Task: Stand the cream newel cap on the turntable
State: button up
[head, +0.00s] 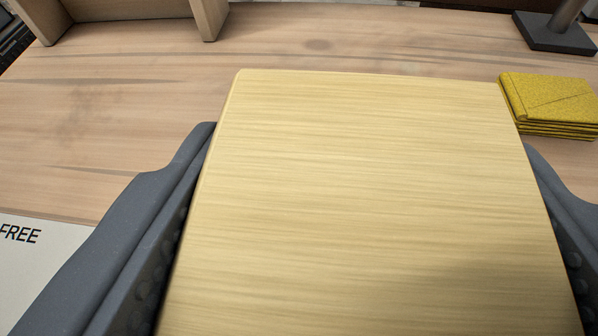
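A large pale cream-yellow block with fine wood grain, which I take for the cream newel cap (370,230), fills the middle of the head view. My gripper (370,137) has one dark grey finger along each side of it, and both fingers appear to press against its sides. The cap hides the table directly behind and under it, so I cannot tell its height above the table. I see no turntable in this view.
The wooden tabletop (330,38) is clear behind the cap. A folded yellow cloth (550,100) lies at the right. A dark stand base (553,32) is at the back right, a wooden frame (130,8) at the back left. A white sheet marked "FREE" (35,265) lies at the left.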

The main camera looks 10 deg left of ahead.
jog(key=shift+f+b, duration=0.75)
jog(key=shift+f, duration=1.05)
jog(key=shift+r, duration=0.1)
jog(key=o, duration=1.1)
jog(key=p+v, duration=0.2)
jog(key=v, duration=1)
jog(key=shift+a, duration=0.1)
